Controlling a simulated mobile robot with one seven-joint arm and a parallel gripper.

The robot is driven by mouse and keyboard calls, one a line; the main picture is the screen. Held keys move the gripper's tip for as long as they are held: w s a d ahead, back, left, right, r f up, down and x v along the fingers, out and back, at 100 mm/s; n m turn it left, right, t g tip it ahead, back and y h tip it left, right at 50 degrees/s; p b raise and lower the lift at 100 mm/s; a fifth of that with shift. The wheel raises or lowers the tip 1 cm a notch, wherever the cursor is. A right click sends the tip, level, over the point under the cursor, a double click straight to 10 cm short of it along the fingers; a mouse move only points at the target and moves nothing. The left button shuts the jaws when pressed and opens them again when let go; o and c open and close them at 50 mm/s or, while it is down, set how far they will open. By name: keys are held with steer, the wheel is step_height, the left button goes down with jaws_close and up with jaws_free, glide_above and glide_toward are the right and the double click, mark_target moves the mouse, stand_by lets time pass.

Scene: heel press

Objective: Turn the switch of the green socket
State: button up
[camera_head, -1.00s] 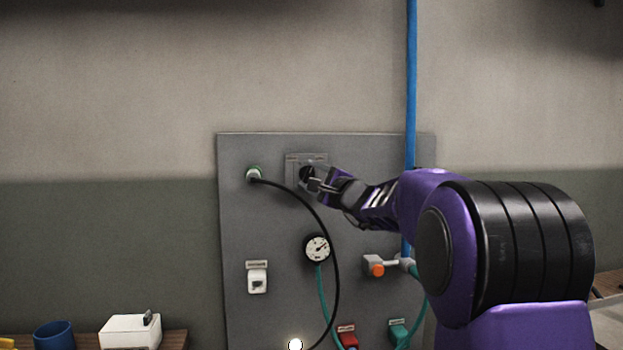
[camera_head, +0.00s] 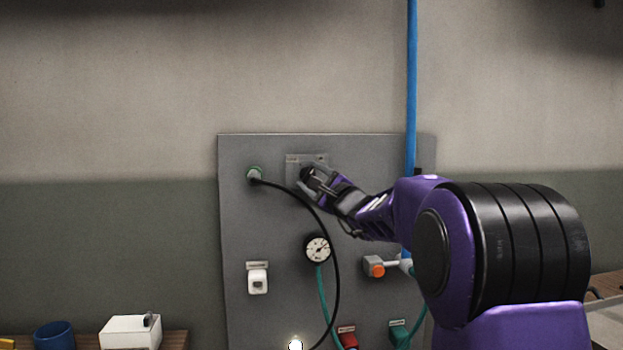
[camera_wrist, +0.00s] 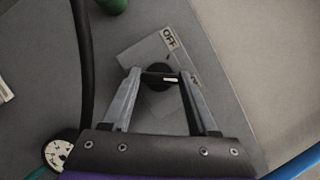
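The green socket (camera_head: 254,173) is at the upper left of the grey panel with a black cable plugged in; a green piece of it shows at the top of the wrist view (camera_wrist: 113,4). To its right is a grey switch plate (camera_head: 294,161) with a black rotary knob (camera_wrist: 157,82). The wrist view shows an "OFF" label above the knob, and a white mark on the knob's right side. My gripper (camera_wrist: 160,74) is at the knob, its fingers spread on either side of it. Whether they touch it is unclear. The right finger partly hides another mark.
A pressure gauge (camera_head: 317,248) and the black cable (camera_head: 325,220) lie below and left of my gripper. A blue pipe (camera_head: 411,80) runs down the wall at right. An orange-ended valve (camera_head: 376,267) and white fitting (camera_head: 258,280) are lower on the panel.

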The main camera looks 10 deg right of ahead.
steer(key=o, duration=0.4)
steer(key=shift+c, duration=0.2)
steer(key=v, duration=1.7)
steer(key=shift+s, duration=0.2)
steer(key=shift+d, duration=0.15)
